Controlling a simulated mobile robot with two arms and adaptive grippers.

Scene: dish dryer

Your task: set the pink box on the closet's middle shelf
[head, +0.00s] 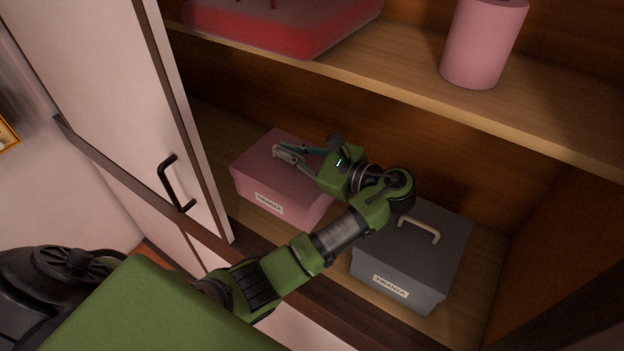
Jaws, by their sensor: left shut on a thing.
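The pink box (259,184), with a small label on its front, sits inside the closet on the lower visible shelf, at the left. My left gripper (277,151) is over the top of the pink box, shut on its handle; the handle itself is mostly hidden by the fingers. The box looks level, and I cannot tell whether it rests on the shelf or is slightly raised. The closet's upper visible shelf (400,72) runs above it. My right gripper is not in view.
A dark grey box (432,247) with a light handle stands on the same shelf to the right, close to my arm. A red box (290,25) and a pink cylinder (483,45) are on the shelf above. A white closet door (110,80) with a black handle stands open at left.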

